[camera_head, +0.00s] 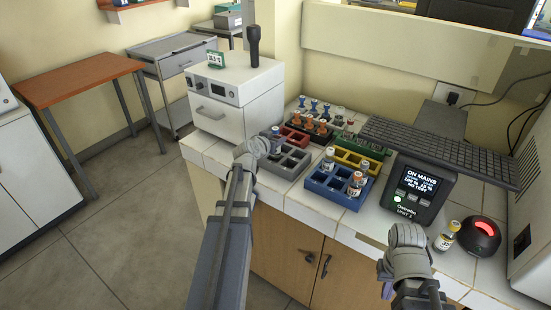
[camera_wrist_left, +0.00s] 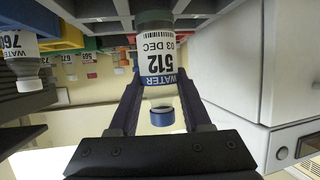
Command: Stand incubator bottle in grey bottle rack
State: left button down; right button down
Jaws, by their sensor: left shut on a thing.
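The bottle, labelled WATER 512 03 DEC with a blue cap, is between the fingers of my left gripper (camera_head: 266,146). In the left wrist view the bottle (camera_wrist_left: 160,62) appears cap-down, between the left gripper's fingers (camera_wrist_left: 160,95). In the head view the bottle (camera_head: 276,136) looks upright at the back left of the grey bottle rack (camera_head: 284,172). The rack's grey walls (camera_wrist_left: 103,9) show around its base in the wrist view. I cannot tell whether its base is inside a compartment. My right gripper (camera_head: 408,238) is at the front right; its finger opening is unclear.
A blue rack (camera_head: 335,195) holding several bottles stands right of the grey rack. Red, green and yellow racks are behind. A white incubator (camera_head: 235,92) stands close on the left.

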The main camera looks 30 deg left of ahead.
pick_arm(q)
jog(key=shift+f, duration=0.55)
pick_arm(e)
jog(key=shift+f, duration=0.55)
